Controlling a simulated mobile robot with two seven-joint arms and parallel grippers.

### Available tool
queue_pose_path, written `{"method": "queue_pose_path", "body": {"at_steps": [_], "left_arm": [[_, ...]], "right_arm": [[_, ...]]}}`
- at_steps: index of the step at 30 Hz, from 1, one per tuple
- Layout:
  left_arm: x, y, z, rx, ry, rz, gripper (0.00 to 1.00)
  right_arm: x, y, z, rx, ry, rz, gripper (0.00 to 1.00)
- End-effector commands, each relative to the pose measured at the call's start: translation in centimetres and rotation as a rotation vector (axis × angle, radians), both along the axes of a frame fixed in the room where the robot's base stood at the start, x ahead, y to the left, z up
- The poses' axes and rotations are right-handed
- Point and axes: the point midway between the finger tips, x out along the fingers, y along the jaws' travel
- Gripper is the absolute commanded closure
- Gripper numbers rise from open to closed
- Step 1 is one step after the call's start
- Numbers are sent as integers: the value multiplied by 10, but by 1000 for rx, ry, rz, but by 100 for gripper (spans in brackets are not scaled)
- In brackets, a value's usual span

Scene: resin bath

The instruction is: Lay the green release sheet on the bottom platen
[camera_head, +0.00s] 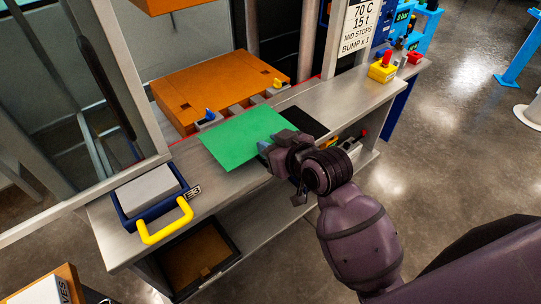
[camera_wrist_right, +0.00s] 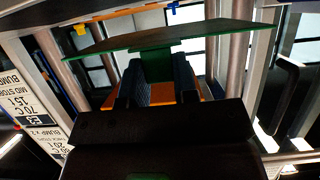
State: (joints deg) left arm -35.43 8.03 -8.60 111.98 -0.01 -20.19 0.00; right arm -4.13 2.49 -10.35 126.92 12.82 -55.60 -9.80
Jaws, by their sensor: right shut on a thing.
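The green release sheet (camera_head: 243,138) is a flat sheet, held roughly level above the bench just in front of the press. My right gripper (camera_head: 271,151) is shut on its near right edge. In the right wrist view the sheet (camera_wrist_right: 185,37) shows nearly edge-on, with a green tab between the fingers of my right gripper (camera_wrist_right: 157,65). The bottom platen (camera_head: 215,88) is an orange slab behind the sheet, with small blue and yellow pieces at its edge. The sheet's far edge is close to the platen's front in the picture; their height gap is unclear. My left gripper is not in view.
A black sheet (camera_head: 304,122) lies on the grey bench (camera_head: 355,99) right of the green sheet. A blue tray with a yellow handle (camera_head: 166,222) stands at the bench's left end. The upper orange platen (camera_head: 158,3) hangs above. Grey press posts (camera_head: 334,40) flank the opening.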

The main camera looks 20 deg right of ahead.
Motion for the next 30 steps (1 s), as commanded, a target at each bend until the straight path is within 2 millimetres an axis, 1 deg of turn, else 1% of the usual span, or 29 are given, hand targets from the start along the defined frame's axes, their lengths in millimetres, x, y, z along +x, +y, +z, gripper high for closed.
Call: {"method": "queue_pose_path", "body": {"at_steps": [1,9,12,15,21,30], "left_arm": [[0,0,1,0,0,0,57],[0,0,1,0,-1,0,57],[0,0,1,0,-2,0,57],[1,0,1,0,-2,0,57],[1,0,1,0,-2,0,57],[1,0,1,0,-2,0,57]], "right_arm": [[0,0,16,-1,-10,1,100],[1,0,88,-2,-10,1,100],[0,0,110,-1,-9,1,100],[0,0,127,-1,-7,0,100],[0,0,147,0,-3,0,100],[2,0,159,-1,-1,-8,100]]}}
